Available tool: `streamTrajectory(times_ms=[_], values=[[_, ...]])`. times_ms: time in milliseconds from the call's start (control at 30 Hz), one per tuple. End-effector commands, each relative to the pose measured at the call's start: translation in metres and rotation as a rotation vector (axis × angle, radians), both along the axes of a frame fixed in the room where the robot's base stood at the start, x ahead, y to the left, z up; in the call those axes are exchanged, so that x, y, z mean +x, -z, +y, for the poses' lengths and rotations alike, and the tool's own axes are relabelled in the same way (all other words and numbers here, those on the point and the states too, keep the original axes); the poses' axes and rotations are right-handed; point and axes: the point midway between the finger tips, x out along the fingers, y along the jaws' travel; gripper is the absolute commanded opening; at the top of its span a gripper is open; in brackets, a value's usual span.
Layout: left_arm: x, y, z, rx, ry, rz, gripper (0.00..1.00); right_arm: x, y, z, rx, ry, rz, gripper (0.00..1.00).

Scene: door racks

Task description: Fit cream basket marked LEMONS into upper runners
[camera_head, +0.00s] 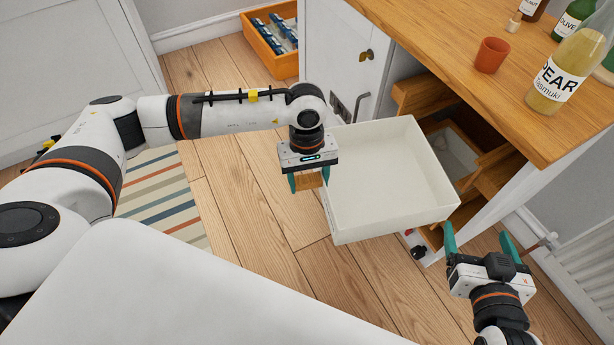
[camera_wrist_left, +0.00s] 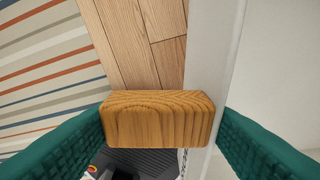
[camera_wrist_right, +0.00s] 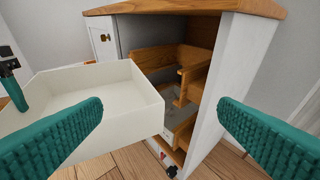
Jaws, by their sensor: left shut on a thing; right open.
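The cream basket (camera_head: 385,170) is empty and hangs in front of the cabinet opening, tilted in the head view. I see no LEMONS marking on the faces in view. My left gripper (camera_head: 308,183) is shut on the basket's wooden handle (camera_wrist_left: 158,122), at its left side. The basket also shows in the right wrist view (camera_wrist_right: 90,95), outside the cabinet. My right gripper (camera_head: 478,240) is open and empty, near the basket's right corner and apart from it. Wooden runners (camera_wrist_right: 190,85) show inside the opening; the basket partly hides them in the head view.
The wooden worktop (camera_head: 450,60) above the opening holds an orange cup (camera_head: 491,55), a PEAR bottle (camera_head: 570,75) and other bottles. A grey bin-like shape sits lower in the cabinet. An orange crate (camera_head: 272,40) stands on the floor behind. A striped rug (camera_head: 160,200) lies left.

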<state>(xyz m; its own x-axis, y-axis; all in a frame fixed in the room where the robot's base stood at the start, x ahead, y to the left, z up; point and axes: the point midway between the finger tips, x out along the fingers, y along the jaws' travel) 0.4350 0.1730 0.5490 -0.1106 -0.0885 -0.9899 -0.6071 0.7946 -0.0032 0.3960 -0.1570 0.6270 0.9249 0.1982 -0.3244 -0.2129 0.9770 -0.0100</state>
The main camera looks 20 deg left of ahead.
Motion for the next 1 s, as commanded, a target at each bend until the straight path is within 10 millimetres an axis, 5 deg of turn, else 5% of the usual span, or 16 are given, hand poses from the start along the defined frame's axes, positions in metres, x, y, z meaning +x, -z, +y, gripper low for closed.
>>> streamTrajectory(times_ms=[200, 400, 1000], values=[[-0.013, 0.001, -0.004, -0.004, -0.163, 0.007, 0.23, -0.047, 0.042, -0.021, -0.096, 0.029, 0.415, 0.83], [-0.018, 0.005, -0.005, -0.005, -0.241, 0.007, 0.23, -0.079, 0.060, -0.033, -0.139, 0.044, 0.615, 0.83], [-0.019, 0.007, -0.005, -0.006, -0.257, 0.007, 0.23, -0.080, 0.063, -0.033, -0.140, 0.044, 0.623, 0.83]])
